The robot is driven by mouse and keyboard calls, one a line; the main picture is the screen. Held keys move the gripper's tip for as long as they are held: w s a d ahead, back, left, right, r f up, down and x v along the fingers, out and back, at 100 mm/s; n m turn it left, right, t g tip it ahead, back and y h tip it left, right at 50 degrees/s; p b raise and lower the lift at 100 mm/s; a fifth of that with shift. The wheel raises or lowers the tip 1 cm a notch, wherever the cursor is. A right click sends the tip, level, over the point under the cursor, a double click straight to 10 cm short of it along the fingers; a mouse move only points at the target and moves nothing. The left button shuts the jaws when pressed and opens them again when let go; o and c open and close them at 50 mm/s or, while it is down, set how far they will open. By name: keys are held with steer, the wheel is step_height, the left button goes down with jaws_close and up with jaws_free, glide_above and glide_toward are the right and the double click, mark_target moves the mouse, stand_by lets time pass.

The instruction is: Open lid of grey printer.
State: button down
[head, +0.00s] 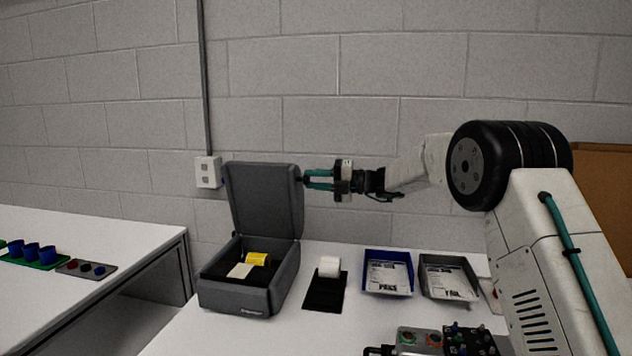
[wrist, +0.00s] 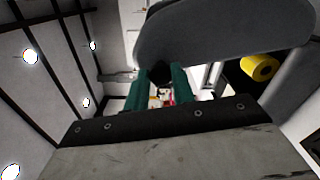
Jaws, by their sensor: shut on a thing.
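The grey printer (head: 240,291) stands on the white table in the head view. Its lid (head: 266,200) is raised to about upright. A yellow roll (head: 258,259) and a pale label show inside the printer. My gripper (head: 305,180) is at the upper right edge of the lid, with its teal fingers shut on a small dark part there. In the wrist view the fingers (wrist: 166,85) reach to the grey lid (wrist: 215,38), and the yellow roll (wrist: 259,68) shows at the right. The exact contact is partly hidden.
A black pad with a white roll (head: 329,266) lies right of the printer. A blue tray (head: 387,257) and a grey tray (head: 448,263) hold printed sheets. A control box (head: 420,340) is at the front. A block wall stands close behind the lid.

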steer(key=c, duration=1.2)
jaws_free()
steer(key=v, duration=0.7)
steer(key=shift+s+d, duration=0.1)
steer(key=shift+d, duration=0.3)
